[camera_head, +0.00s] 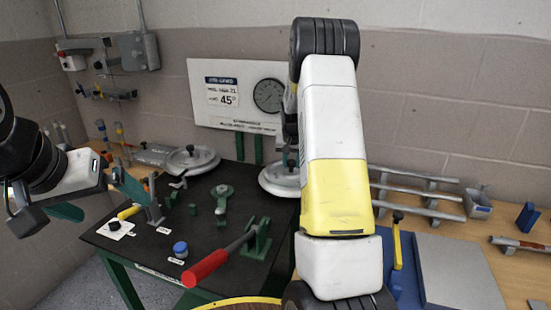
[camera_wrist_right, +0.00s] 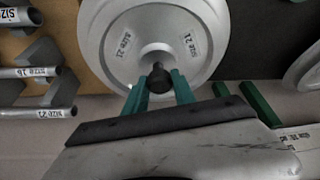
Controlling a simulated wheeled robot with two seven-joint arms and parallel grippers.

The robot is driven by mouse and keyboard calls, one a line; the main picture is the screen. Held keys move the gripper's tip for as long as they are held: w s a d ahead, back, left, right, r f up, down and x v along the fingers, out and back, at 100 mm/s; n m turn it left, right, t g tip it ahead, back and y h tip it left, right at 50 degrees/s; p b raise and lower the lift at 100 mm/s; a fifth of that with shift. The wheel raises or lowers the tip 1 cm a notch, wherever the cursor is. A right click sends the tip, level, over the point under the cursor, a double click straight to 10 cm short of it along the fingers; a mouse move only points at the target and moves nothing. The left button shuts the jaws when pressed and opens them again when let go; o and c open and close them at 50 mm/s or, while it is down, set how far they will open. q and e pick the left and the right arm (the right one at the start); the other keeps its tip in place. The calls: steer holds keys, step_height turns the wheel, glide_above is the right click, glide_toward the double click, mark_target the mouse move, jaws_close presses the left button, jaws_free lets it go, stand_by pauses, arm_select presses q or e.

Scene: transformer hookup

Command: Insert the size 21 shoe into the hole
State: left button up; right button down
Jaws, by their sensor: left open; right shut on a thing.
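The size 21 shoe (camera_wrist_right: 152,42) is a round pale grey disc with "SIZE 21" labels. It fills the top middle of the right wrist view. In the head view the disc (camera_head: 279,181) shows at the back of the black table, partly hidden by my right arm. My left gripper (camera_head: 125,186) is open and empty over the left side of the black table. I cannot make out which opening is the hole.
The black table (camera_head: 215,243) holds a red-handled lever (camera_head: 207,267), a blue-capped item (camera_head: 180,249) and another grey disc (camera_head: 190,160).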

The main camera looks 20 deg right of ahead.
steer(key=shift+f, duration=0.3)
steer(key=c, duration=0.9)
jaws_free()
steer(key=shift+c, duration=0.2)
steer(key=shift+r, duration=2.5)
steer(key=v, duration=0.7)
steer(key=shift+s+r, duration=0.2)
steer(key=shift+r, duration=0.15)
